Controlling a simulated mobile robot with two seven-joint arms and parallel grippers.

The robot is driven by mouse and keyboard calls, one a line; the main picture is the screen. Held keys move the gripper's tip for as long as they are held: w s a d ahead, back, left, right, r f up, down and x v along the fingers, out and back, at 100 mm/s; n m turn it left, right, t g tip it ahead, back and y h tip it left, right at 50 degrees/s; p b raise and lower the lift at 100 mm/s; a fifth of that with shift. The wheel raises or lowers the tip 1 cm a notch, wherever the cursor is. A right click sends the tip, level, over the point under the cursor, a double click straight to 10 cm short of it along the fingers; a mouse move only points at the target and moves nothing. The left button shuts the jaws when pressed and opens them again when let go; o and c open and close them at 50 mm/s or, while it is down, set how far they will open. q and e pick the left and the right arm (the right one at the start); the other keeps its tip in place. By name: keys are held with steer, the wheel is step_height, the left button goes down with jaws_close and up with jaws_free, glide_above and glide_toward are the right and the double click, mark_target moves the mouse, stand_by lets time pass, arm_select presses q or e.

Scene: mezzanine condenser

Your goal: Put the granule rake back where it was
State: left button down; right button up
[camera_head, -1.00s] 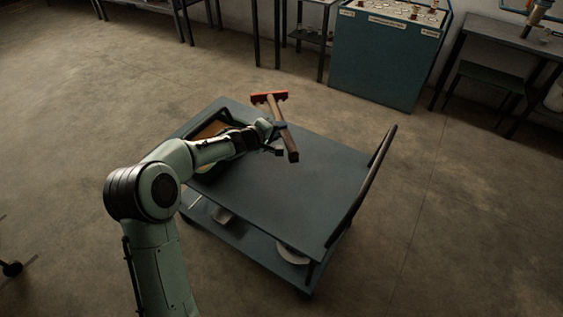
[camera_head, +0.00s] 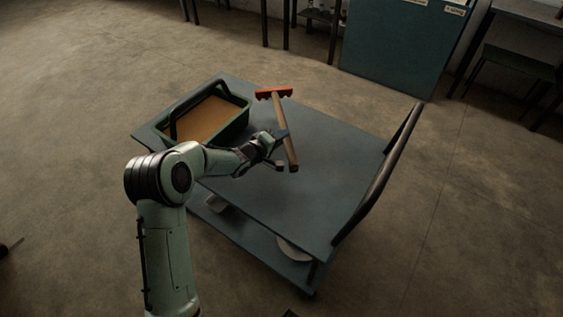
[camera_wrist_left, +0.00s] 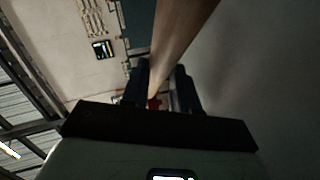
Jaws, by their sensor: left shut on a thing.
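The granule rake has a red toothed head and a wooden handle (camera_head: 283,122). My left gripper (camera_head: 279,148) is shut on the handle, toward its lower end, and holds the rake above the cart top. The head points to the far side and the handle end toward me. In the left wrist view the handle (camera_wrist_left: 181,35) runs up between the fingers (camera_wrist_left: 162,88), with a bit of red behind them. A green tray (camera_head: 237,126) filled with tan granules stands on the far left of the cart, left of the rake. My right gripper is not in view.
The blue-grey cart (camera_head: 310,205) has a dark push handle (camera_head: 384,170) rising at its right side. Its top is clear in the middle and right. A pale round object (camera_head: 293,250) lies on the lower shelf. A teal cabinet (camera_head: 403,50) stands at the back.

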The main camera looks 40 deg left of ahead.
arm_select(q)
step_height(320, 180, down, 6)
steer(key=shift+f+b, duration=0.25)
steer(key=shift+b, duration=0.55)
steer(key=shift+f+b, duration=0.6)
steer(key=shift+f, duration=1.6)
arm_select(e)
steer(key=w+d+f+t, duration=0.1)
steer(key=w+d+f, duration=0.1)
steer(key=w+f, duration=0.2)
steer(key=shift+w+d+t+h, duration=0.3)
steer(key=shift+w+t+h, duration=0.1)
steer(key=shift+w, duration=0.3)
arm_select(q)
steer(key=shift+f, duration=0.1)
steer(key=c, duration=1.1)
jaws_free()
steer(key=shift+c, duration=0.2)
steer(key=p+v, duration=0.3)
steer(key=v, duration=0.9)
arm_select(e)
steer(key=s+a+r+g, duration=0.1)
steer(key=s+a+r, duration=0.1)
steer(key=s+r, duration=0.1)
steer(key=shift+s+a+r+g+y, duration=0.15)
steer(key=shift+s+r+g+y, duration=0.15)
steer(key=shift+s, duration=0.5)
